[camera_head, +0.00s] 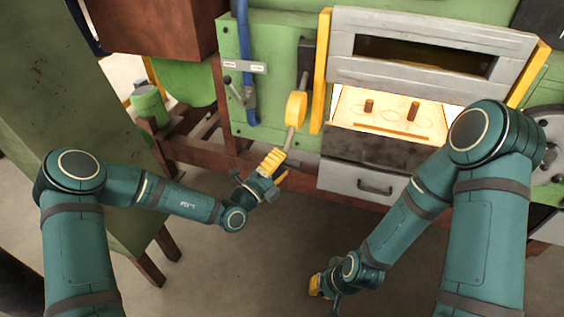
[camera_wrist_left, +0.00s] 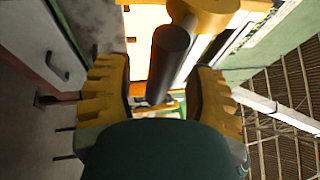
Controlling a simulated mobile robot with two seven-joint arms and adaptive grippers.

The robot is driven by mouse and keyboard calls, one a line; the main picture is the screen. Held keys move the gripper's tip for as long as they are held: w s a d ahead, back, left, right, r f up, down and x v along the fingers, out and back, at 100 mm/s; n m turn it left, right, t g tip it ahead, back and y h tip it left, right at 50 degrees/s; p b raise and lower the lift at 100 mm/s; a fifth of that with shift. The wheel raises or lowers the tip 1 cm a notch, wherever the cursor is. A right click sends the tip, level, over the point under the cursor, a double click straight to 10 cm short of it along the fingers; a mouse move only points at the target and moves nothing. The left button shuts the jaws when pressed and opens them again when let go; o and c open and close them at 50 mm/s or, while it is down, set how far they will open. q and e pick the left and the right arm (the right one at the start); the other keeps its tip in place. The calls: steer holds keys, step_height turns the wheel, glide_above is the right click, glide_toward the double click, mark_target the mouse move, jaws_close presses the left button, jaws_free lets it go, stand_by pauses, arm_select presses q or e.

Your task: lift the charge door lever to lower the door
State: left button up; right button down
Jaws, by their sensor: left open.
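The charge door lever (camera_head: 290,136) is a grey bar with a yellow block (camera_head: 296,107) on it, sloping down at the left of the furnace front. My left gripper (camera_head: 279,167) is open at the lever's lower end. In the left wrist view, a dark cylinder (camera_wrist_left: 168,62) and the pale bar lie between the open yellow fingers of my left gripper (camera_wrist_left: 160,98); contact cannot be told. The grey charge door (camera_head: 425,80) stands raised, with the bright furnace mouth showing below it. My right gripper (camera_head: 317,286) hangs low over the floor, its fingers mostly hidden.
Pegs stand on the glowing hearth (camera_head: 380,122). A grey drawer (camera_head: 350,181) is below. Yellow posts flank the door. A blue hose (camera_head: 244,60) and small levers are left of the lever. A green panel (camera_head: 60,110) stands at the left. The floor in front is clear.

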arm_select(q)
steer(key=shift+w+d, duration=0.2)
jaws_close()
steer(key=shift+r, duration=0.1)
